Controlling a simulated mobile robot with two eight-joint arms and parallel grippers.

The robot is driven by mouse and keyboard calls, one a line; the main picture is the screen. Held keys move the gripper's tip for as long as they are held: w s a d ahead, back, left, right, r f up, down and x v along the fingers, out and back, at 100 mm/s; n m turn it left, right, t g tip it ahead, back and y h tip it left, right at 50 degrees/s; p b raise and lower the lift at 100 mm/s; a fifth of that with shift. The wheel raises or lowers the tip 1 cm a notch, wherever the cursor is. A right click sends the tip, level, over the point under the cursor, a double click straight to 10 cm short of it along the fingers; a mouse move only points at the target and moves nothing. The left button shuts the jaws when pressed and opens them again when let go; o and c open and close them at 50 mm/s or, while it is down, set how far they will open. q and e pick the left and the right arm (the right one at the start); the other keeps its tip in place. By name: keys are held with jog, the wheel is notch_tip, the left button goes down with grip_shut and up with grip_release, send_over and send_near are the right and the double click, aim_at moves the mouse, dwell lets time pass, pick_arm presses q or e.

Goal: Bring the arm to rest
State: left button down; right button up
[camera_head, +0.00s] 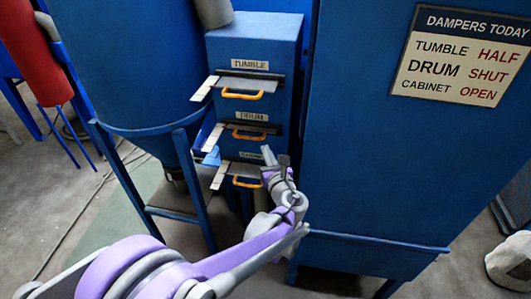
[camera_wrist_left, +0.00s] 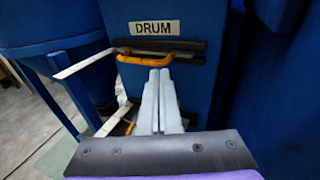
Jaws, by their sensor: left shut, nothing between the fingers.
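My left arm reaches in from the lower left in the head view. Its gripper (camera_head: 268,155) is in front of the blue damper box, near the lowest damper. In the left wrist view the gripper (camera_wrist_left: 160,72) is shut and empty, its fingertips just below the orange handle (camera_wrist_left: 145,59) of the DRUM damper. I cannot tell whether they touch it. In the head view the tumble handle (camera_head: 242,95), drum handle (camera_head: 250,136) and lowest handle (camera_head: 247,183) are stacked on the box. The lowest label is partly hidden by my gripper. My right gripper is not in view.
A sign (camera_head: 462,55) reads tumble half, drum shut, cabinet open. It hangs on a large blue cabinet (camera_head: 385,160) to the right. A blue hopper (camera_head: 130,60) on legs stands to the left. Metal damper plates (camera_head: 205,88) stick out leftward.

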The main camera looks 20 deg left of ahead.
pick_arm(q)
jog(key=v, duration=1)
jog(key=s+a+n+g+h+p, duration=0.4)
jog(key=s+a+n+g+p, duration=0.15)
jog(key=s+n, duration=0.7)
jog(key=s+d+n+g+h+p, duration=0.2)
jog(key=s+d+n+h+p, duration=0.4)
jog(key=s+n, duration=0.4)
jog(key=d+n+h, duration=0.1)
jog(key=d+n, duration=0.1)
jog(key=n, duration=0.3)
jog(key=shift+s+f, duration=0.2)
jog(key=shift+s, duration=0.1)
jog(key=shift+d+n+g, duration=0.1)
jog(key=shift+n+g, duration=0.15)
